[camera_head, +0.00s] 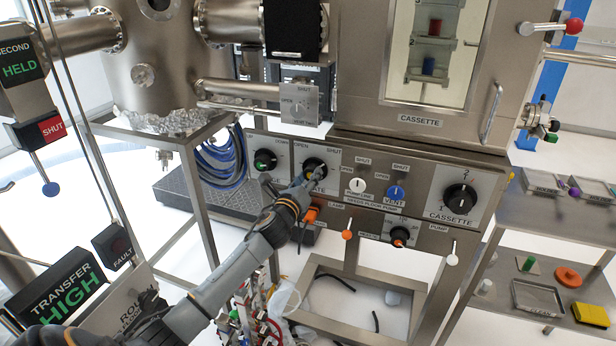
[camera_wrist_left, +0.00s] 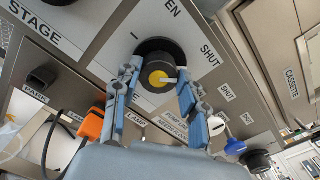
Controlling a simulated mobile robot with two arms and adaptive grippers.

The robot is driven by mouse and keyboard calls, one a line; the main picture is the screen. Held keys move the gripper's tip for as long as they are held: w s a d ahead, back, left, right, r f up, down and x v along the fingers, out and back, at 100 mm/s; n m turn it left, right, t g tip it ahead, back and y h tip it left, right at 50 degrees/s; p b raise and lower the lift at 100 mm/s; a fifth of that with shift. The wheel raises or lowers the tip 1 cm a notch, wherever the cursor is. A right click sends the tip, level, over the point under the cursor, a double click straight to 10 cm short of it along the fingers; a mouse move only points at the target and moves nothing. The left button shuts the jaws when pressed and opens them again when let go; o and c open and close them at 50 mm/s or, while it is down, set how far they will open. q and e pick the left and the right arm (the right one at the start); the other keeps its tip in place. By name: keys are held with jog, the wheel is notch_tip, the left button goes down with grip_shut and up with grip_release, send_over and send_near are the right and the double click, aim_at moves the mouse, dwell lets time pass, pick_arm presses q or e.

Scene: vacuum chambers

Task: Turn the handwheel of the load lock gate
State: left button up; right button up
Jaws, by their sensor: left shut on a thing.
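The load lock gate's handwheel (camera_head: 314,167) is a round black knob on a light plate marked OPEN and SHUT, on the front panel below the cassette chamber. In the left wrist view the handwheel (camera_wrist_left: 160,62) shows a yellow centre and a white pointer mark directed to the right, below the word SHUT. My left gripper (camera_head: 303,182) reaches it from the lower left. In the left wrist view the two fingers of the gripper (camera_wrist_left: 158,84) stand on either side of the knob, shut on it. My right gripper is in neither view.
A STAGE knob (camera_head: 264,160) sits left of the handwheel. An orange lamp switch (camera_head: 311,214) lies just below, and a blue VENT knob (camera_head: 396,193) is to the right. A large CASSETTE knob (camera_head: 460,198) is farther right. Blue hoses (camera_head: 224,160) hang at the left.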

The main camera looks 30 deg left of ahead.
pick_arm(q)
jog(key=n, duration=0.3)
jog(key=shift+n, duration=0.4)
jog(key=n, duration=0.3)
jog(key=shift+a+f+n+p, duration=0.1)
jog(key=shift+n+p, duration=0.2)
jog(key=shift+p, duration=0.05)
jog(key=n, duration=0.6)
jog(key=shift+p, duration=0.4)
jog(key=n+p, duration=0.1)
jog(key=n, duration=0.5)
jog(key=shift+f+n, duration=0.1)
jog(key=shift+n, duration=0.3)
jog(key=n+p, duration=0.1)
jog(key=n, duration=0.3)
jog(key=shift+n, duration=1.1)
jog(key=shift+p, duration=0.3)
